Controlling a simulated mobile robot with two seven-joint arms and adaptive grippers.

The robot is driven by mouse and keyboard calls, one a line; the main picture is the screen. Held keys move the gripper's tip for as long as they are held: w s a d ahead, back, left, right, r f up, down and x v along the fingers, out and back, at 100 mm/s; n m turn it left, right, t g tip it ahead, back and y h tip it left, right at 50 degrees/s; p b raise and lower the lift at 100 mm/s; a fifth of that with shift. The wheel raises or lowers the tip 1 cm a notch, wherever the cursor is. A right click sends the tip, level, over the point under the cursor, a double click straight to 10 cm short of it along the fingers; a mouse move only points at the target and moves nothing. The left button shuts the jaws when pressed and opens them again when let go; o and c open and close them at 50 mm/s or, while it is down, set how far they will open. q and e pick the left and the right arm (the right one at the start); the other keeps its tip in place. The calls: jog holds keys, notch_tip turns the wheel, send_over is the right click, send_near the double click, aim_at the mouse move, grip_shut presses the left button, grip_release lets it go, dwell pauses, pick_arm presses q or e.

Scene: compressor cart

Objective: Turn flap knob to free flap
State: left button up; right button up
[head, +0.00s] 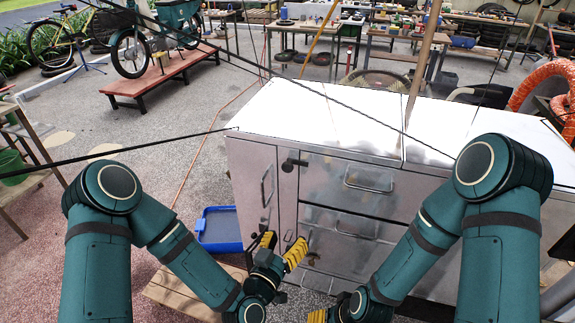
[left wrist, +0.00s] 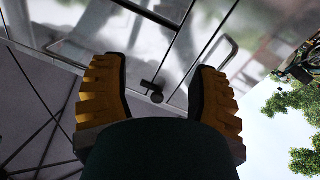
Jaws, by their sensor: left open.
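The flap knob (head: 291,162) is a small dark knob with a short dark bar, near the top left of the metal cart's front. In the left wrist view the dark knob (left wrist: 156,96) and its bar show between my open fingers, beyond them. My left gripper (head: 281,250), with yellow ribbed fingers, is open and empty, below the knob in the head view and apart from it. It also shows in the left wrist view (left wrist: 158,72). The front panel (head: 335,172) beside the knob carries a bar handle (head: 368,182). My right gripper (head: 318,316) shows only partly at the bottom edge.
The metal cart (head: 300,110) has a bare, shiny top. A door handle (head: 267,186) juts out left of the knob. A blue tray (head: 219,231) lies on the floor to the left. Workbenches and a bicycle (head: 130,50) stand farther back.

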aim_at(287, 171)
pick_arm(q)
notch_tip(287, 171, up, 7)
jog(key=a+n+t+y, duration=0.2)
jog(key=t, duration=0.3)
jog(key=shift+n+t+y, duration=0.3)
jog(key=shift+n+y, duration=0.2)
jog(key=p+x, duration=0.1)
jog(key=x, duration=0.3)
jog(key=p+x, duration=0.2)
jog(key=x, duration=0.3)
jog(key=p+x, duration=0.1)
jog(key=x, duration=0.4)
jog(key=shift+s+a+r, duration=0.15)
jog(key=shift+r, duration=0.2)
grip_shut()
